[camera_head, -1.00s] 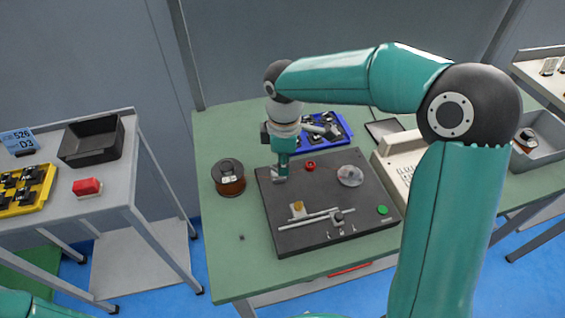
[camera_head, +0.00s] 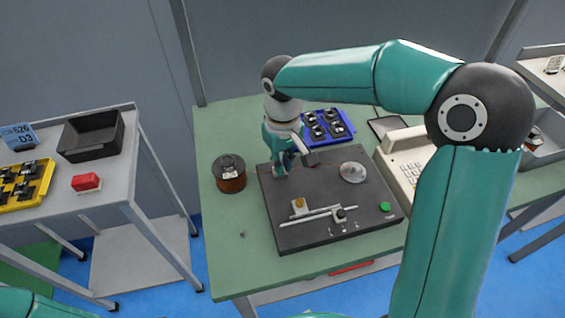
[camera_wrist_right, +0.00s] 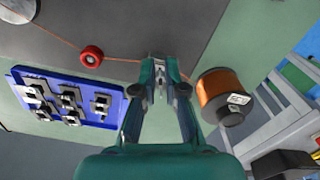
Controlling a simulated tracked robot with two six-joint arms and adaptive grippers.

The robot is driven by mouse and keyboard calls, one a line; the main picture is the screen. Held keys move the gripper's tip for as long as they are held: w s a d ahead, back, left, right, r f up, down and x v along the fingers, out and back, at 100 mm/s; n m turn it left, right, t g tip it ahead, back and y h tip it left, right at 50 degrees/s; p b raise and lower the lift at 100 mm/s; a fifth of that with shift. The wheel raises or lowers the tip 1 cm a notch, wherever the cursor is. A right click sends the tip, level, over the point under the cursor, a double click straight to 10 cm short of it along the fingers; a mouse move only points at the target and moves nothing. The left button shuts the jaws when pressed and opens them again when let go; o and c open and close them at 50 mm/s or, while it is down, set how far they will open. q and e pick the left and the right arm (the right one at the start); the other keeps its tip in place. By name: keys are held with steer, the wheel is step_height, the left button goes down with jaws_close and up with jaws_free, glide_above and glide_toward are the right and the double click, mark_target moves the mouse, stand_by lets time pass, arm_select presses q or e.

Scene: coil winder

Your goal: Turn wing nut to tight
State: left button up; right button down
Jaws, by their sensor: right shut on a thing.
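My right gripper (camera_head: 279,170) points down at the back left corner of the dark winder plate (camera_head: 335,190). In the right wrist view its fingers (camera_wrist_right: 161,84) are closed around a small metallic piece (camera_wrist_right: 159,66) on the plate's edge, which looks like the wing nut. The fingers hide most of it, so its wing angle and tightness cannot be told. My left gripper is out of view.
A copper wire spool (camera_head: 230,175) stands just left of the plate. A blue tray (camera_head: 327,126) of small parts lies behind it. A red roller (camera_wrist_right: 91,56) and a thin wire are near the gripper. A clear disc (camera_head: 353,172) sits on the plate.

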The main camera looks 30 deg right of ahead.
steer(key=m, duration=0.6)
steer(key=shift+w+a+r+m+b, duration=0.1)
steer(key=shift+w+a+m+b, duration=0.2)
steer(key=shift+a+b, duration=0.1)
steer(key=m, duration=0.5)
steer(key=shift+w+a, duration=0.2)
steer(key=m, duration=0.3)
steer(key=m+b, duration=0.1)
steer(key=m, duration=0.1)
steer(key=shift+w+a, duration=0.1)
steer(key=shift+w, duration=0.15)
steer(key=m, duration=0.5)
steer(key=shift+w, duration=0.25)
steer(key=c, duration=1.4)
jaws_free()
steer(key=shift+o, duration=0.6)
